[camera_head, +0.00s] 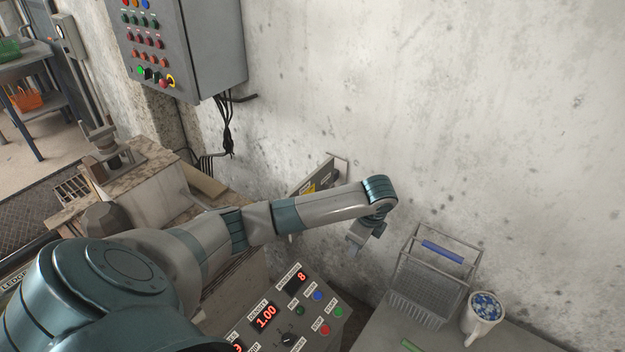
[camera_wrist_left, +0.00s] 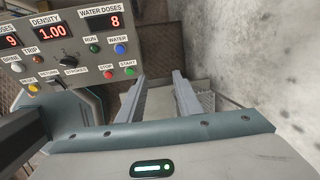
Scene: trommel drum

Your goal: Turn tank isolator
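My left arm reaches in from the left across the head view, and its gripper (camera_head: 357,241) points down between the console and the wall. In the left wrist view the two fingers (camera_wrist_left: 158,92) stand apart with nothing held between them. Behind my forearm, a grey box with a yellow label (camera_head: 309,188) sits low by the wall, partly hidden. I cannot tell whether it carries the tank isolator; no isolator label is readable. My right gripper is not in view.
A sloped console (camera_head: 285,312) with red displays and buttons lies below my left forearm; it also shows in the wrist view (camera_wrist_left: 70,52). A grey button cabinet (camera_head: 215,45) hangs on the wall. A wire basket (camera_head: 425,290) and mug (camera_head: 481,318) stand at right.

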